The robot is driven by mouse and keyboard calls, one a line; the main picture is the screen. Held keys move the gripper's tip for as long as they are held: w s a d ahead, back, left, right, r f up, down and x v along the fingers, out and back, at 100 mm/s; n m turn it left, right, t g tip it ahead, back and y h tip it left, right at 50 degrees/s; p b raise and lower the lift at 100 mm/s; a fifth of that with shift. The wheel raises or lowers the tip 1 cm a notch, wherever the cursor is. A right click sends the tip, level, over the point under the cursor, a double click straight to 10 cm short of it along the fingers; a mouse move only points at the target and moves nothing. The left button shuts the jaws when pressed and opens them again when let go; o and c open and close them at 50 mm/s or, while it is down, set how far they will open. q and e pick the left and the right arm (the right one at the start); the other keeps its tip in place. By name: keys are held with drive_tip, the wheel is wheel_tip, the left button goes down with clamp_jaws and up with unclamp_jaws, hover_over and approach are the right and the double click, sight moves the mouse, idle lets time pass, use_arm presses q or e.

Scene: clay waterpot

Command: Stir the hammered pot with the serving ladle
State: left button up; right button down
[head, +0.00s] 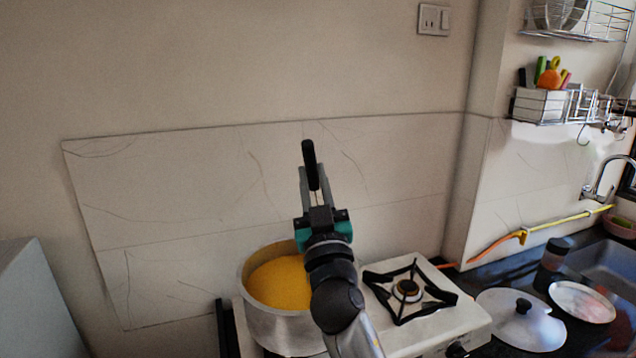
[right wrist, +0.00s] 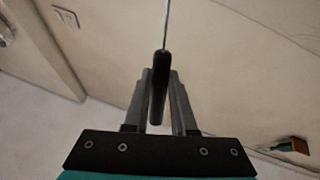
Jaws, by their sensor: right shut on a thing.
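The pot (head: 268,325) is a wide silver metal pot on the left side of the stove, with yellow-orange food (head: 281,283) inside. My right gripper (head: 312,172) is above and behind the pot's right part and is shut on the black handle of the serving ladle (head: 309,155). The handle stands nearly upright between the fingers. In the right wrist view, the fingers (right wrist: 159,78) flank the ladle's handle (right wrist: 158,95), and a thin metal shaft runs to the top edge. The ladle's bowl is not visible in either view. My left gripper is not in view.
The white stove (head: 440,312) has a bare right burner (head: 406,289). Round metal lids (head: 520,325) lie on the dark counter beside the sink (head: 600,268). A tiled wall (head: 200,215) stands close behind the stove. A wire rack (head: 545,105) hangs at the right.

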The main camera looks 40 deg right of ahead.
drive_tip(key=shift+w+a+f+n+t+y+b, duration=0.25)
drive_tip(key=shift+a+n+y, duration=0.25)
drive_tip(key=shift+a+n, duration=0.35)
drive_tip(key=shift+w+a+f+n+t+y+b, duration=0.2)
drive_tip(key=shift+a+n+t+y+b, duration=0.3)
drive_tip(key=shift+a, duration=0.55)
drive_tip(key=shift+w+a+f+n+t+y+b, duration=0.1)
drive_tip(key=shift+w+a+f+n+t+y, duration=0.1)
drive_tip(key=shift+a+n+y, duration=0.55)
drive_tip(key=shift+a+h, duration=0.25)
drive_tip(key=shift+a+f+n, duration=0.1)
drive_tip(key=shift+n, duration=0.2)
drive_tip(key=w+a+f+n+t+y+b, duration=0.1)
drive_tip(key=a+f+n+y+b, duration=0.1)
drive_tip(key=a+n, duration=0.4)
drive_tip(key=shift+w+f+y+b, duration=0.2)
drive_tip(key=shift+f+y+b, duration=0.1)
drive_tip(key=shift+f+y, duration=0.6)
drive_tip(key=shift+a+r, duration=0.1)
idle(0.4)
